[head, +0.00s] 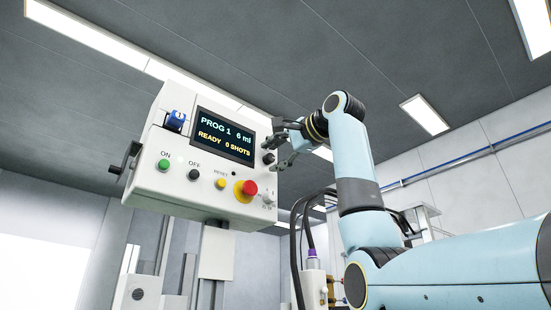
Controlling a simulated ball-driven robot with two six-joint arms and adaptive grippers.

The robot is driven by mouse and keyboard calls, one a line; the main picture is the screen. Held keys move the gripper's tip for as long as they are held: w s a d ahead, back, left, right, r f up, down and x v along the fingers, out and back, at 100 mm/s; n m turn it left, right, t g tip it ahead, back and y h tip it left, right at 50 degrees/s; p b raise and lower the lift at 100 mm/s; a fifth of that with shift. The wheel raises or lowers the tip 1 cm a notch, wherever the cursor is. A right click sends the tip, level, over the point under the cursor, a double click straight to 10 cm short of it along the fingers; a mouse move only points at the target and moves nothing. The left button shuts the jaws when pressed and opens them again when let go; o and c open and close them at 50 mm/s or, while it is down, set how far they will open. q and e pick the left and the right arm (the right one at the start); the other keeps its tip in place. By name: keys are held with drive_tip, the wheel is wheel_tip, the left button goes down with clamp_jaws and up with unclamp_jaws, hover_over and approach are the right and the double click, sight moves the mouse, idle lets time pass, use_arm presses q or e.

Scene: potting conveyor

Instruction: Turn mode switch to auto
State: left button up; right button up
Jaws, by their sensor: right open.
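A white control box (153,186) with a lit display (225,135) hangs at the centre left, seen from below. The display reads PROG 1, 6 ml, READY, 0 SHOTS. A dark round knob (268,158) sits right of the display, and a small pale knob (268,199) sits at the lower right corner. Their labels are too small to read, so I cannot tell which is the mode switch or its setting. My right gripper (273,152) is open beside the dark knob, its fingers near it. Contact cannot be told. My left gripper is out of view.
The front face carries a green ON button (163,165), a black OFF button (194,174), a yellow RESET button (221,184) and a red emergency stop (249,188). A blue part (176,119) sits left of the display. Black hoses (295,235) hang below my right arm.

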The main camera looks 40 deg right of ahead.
drive_tip(key=shift+s, duration=0.1)
drive_tip(key=s, duration=1.1)
drive_tip(key=shift+s+d, duration=0.4)
drive_tip(key=shift+d, duration=0.05)
